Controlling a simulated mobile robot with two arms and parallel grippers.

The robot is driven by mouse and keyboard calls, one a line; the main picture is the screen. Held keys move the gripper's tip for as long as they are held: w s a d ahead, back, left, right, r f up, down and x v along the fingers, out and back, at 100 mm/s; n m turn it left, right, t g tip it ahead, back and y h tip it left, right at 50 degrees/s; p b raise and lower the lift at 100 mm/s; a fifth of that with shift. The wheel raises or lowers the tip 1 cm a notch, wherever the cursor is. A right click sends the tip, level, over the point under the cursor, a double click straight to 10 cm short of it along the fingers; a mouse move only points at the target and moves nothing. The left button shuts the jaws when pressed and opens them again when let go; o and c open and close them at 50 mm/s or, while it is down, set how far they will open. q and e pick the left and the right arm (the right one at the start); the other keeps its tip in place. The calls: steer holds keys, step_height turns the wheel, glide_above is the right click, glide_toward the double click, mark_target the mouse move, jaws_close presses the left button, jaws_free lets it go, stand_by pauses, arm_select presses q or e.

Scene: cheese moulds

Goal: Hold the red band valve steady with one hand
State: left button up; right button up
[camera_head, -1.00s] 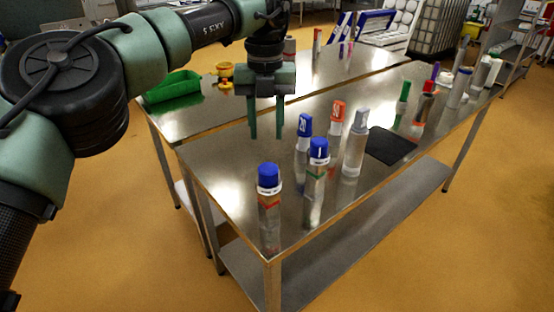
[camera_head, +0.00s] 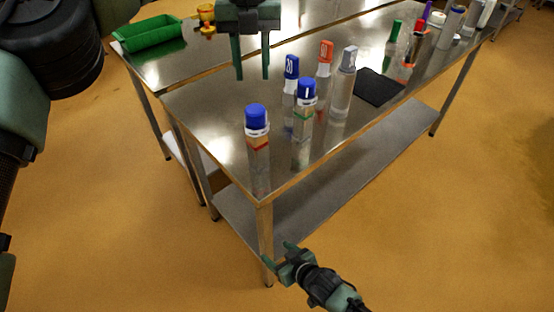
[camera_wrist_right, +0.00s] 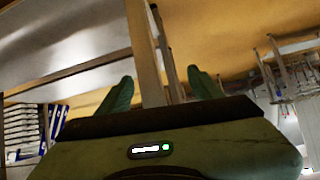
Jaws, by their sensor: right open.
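The red band valve, a clear cylinder with a blue cap and a red band (camera_head: 258,143), stands upright at the near corner of the steel table. My left gripper (camera_head: 252,77) hangs above the table behind it, fingers pointing down, apart and empty. My right gripper (camera_head: 279,254) is low in front of the table's near corner, below the tabletop and away from the valve. In the right wrist view its fingers (camera_wrist_right: 162,88) are spread with nothing held; a table leg shows beyond them. The valve cannot be made out in that view.
A green-banded, blue-capped cylinder (camera_head: 303,118) stands just right of the valve. Behind are a blue-capped one (camera_head: 290,75), an orange-topped one (camera_head: 324,62) and a grey-topped one (camera_head: 344,80). A black mat (camera_head: 377,88) lies further right. A green bin (camera_head: 150,34) stands back left.

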mark_target(263, 148)
steer(key=a+r+n+y, duration=0.1)
steer(key=a+r+y, duration=0.2)
steer(key=a+r, duration=0.5)
steer(key=a+r+n+y, duration=0.25)
steer(key=a+r, duration=0.25)
steer(key=r, duration=0.7)
steer(key=w+d+r+t, duration=0.2)
steer(key=w+d+r, duration=0.1)
steer(key=d+r, duration=0.1)
steer(key=w+d+r+m+t, duration=0.1)
steer(key=w+d+r+t, duration=0.1)
steer(key=w+d+r, duration=0.1)
steer(key=w+d+r+m+t+h, duration=0.1)
steer(key=w+d+r, duration=0.2)
steer(key=d+r, duration=0.2)
steer(key=shift+d+r+t, duration=0.15)
steer(key=shift+d+t, duration=0.25)
steer(key=shift+d, duration=0.2)
steer(key=shift+w+r, duration=0.1)
steer(key=shift+w, duration=0.25)
steer(key=x, duration=0.7)
steer(key=shift+w, duration=0.1)
